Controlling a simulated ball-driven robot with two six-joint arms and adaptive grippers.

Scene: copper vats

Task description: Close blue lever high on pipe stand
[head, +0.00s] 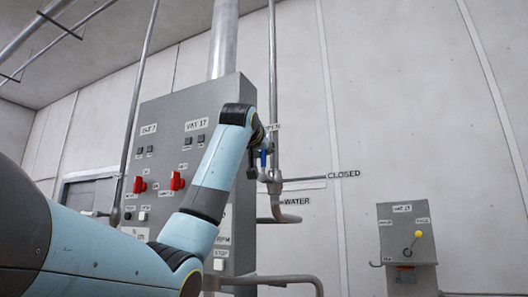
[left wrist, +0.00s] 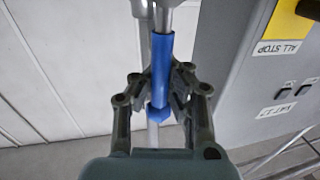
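The blue lever (head: 263,159) is on a valve (head: 272,183) high on the grey pipe stand (head: 273,70). It stands roughly upright, on the side of the OPEN label (head: 272,127). The CLOSED label (head: 344,174) is to the right at the end of a thin rod. My left gripper (head: 262,146) is at the lever, its fingers partly hidden by my wrist. In the left wrist view the blue lever (left wrist: 161,68) lies between the fingertips of my left gripper (left wrist: 162,76), which appear to touch it on both sides. My right gripper is not in view.
A grey control cabinet (head: 168,130) with red switches stands just left of the pipe. A WATER label (head: 296,201) is below the valve. A smaller panel (head: 406,232) with a yellow knob stands at right.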

